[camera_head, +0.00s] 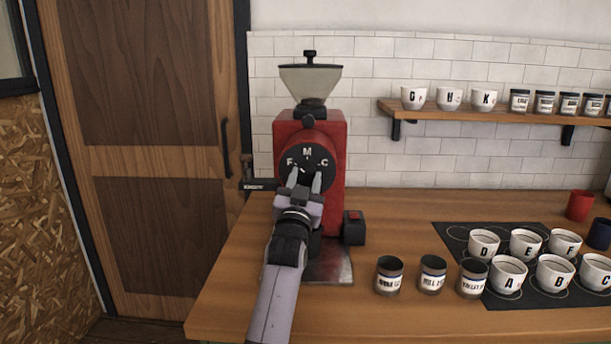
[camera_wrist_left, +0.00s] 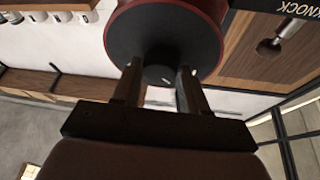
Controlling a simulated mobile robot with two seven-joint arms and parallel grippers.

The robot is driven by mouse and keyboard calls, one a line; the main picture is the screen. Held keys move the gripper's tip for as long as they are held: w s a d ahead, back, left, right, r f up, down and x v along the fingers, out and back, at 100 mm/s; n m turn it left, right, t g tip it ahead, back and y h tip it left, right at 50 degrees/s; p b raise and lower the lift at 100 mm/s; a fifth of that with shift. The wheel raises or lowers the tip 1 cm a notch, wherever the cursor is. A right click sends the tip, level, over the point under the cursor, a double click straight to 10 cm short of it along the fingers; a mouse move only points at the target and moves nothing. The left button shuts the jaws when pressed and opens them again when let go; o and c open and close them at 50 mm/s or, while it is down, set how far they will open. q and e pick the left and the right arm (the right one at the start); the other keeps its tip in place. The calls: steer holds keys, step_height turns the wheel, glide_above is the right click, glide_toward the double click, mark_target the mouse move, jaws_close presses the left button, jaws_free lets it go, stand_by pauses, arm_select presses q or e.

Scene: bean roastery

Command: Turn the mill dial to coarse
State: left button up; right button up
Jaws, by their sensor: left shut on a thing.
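The red mill (camera_head: 336,140) stands on the counter against the tiled wall. On its front is a round black dial (camera_head: 306,153) with F at left, M at top and C at right. My left gripper (camera_head: 304,182) reaches up to the dial's centre and is shut on the dial's knob, which it mostly hides. A small pale mark shows near the fingers on the F side, but I cannot tell the exact setting. In the left wrist view the dial's black face (camera_wrist_left: 165,35) fills the top middle, with the knob (camera_wrist_left: 158,75) between the fingers. My right gripper is not in view.
A black switch box (camera_head: 354,228) stands at the mill's right. Several tins (camera_head: 389,276) and lettered cups (camera_head: 508,275) stand on the counter to the right. A wooden shelf (camera_head: 480,113) holds more cups and tins. A dark KNOCK-labelled part (camera_head: 258,184) is left of the mill.

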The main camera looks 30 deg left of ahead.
arm_select(q)
steer(key=m+h, duration=0.1)
steer(key=m, duration=0.1)
steer(key=m+h, duration=0.1)
steer(key=m, duration=0.1)
steer(key=m+h+p, duration=0.1)
steer(key=m, duration=0.1)
steer(key=shift+s+a+r, duration=0.1)
steer(key=shift+a+r, duration=0.05)
steer(key=shift+a, duration=0.1)
steer(key=m+h, duration=0.1)
steer(key=m, duration=0.3)
steer(key=m+h, duration=0.1)
steer(key=m, duration=0.1)
steer(key=shift+a+r+m+g+h, duration=0.1)
steer(key=shift+r+m+g+h, duration=0.2)
steer(key=shift+m+g, duration=0.1)
steer(key=m, duration=0.2)
steer(key=m+g, duration=0.1)
steer(key=m, duration=0.1)
steer(key=m+g, duration=0.1)
steer(key=m, duration=0.1)
steer(key=shift+r, duration=0.25)
steer(key=shift+r+m+g, duration=0.1)
steer(key=shift+m+g, duration=1)
steer(key=shift+m, duration=0.8)
steer(key=o, duration=1.1)
steer(key=shift+c, duration=0.2)
